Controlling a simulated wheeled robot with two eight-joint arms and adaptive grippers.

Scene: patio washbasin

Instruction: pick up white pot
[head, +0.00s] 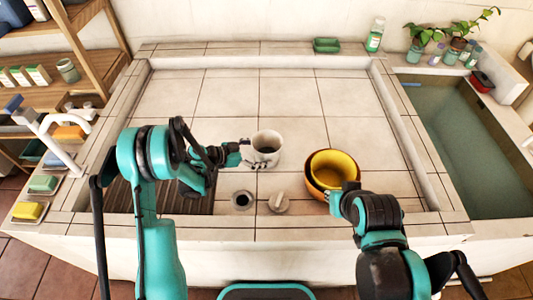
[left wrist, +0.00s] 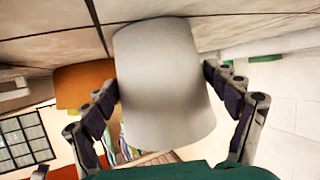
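The white pot (head: 267,147) stands upright in the tiled basin, left of two nested bowls. It also fills the middle of the left wrist view (left wrist: 165,85). My left gripper (head: 252,155) is at the pot's left side in the head view. In the left wrist view its two fingers (left wrist: 160,78) lie along opposite sides of the pot, with no clear gap on either side. The far finger is mostly hidden in the head view. My right gripper (head: 337,199) is beside the front of the orange bowl; its fingers are too small and covered to read.
The yellow bowl (head: 335,164) sits inside the orange bowl (head: 314,184). A drain hole (head: 242,201) and a round stopper (head: 279,202) lie in front of the pot. A dark slatted rack (head: 120,197) is at the left. The basin floor behind the pot is clear.

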